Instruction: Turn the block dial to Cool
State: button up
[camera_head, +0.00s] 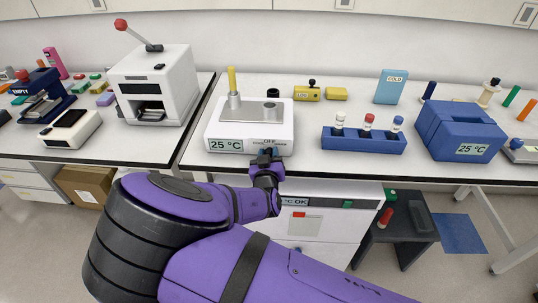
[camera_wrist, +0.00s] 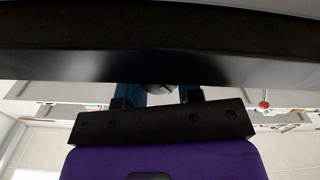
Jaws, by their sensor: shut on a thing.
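The white block unit (camera_head: 222,131) stands at the front edge of the middle bench. Its display (camera_head: 225,146) reads 25 °C, and an OFF label (camera_head: 270,141) shows on its front right. A yellow tube (camera_head: 232,80) stands upright in its top. My gripper (camera_head: 268,153) is at the unit's lower right front, just under the OFF label, and hides the dial in the head view. In the wrist view, the blue fingers of my gripper (camera_wrist: 160,94) are closed around a grey rounded piece, the dial (camera_wrist: 159,89). The dial's pointer and any Cool mark cannot be made out.
A blue rack (camera_head: 363,143) with capped tubes and a blue box (camera_head: 460,133) reading 25 °C stand to the right. A light blue COLD block (camera_head: 391,86) is behind. A white machine with a red-knobbed lever (camera_head: 156,85) stands left. A white cabinet (camera_head: 330,222) is below.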

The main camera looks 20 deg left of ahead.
jog(key=o, duration=0.9)
jog(key=v, duration=1)
jog(key=shift+s, duration=0.4)
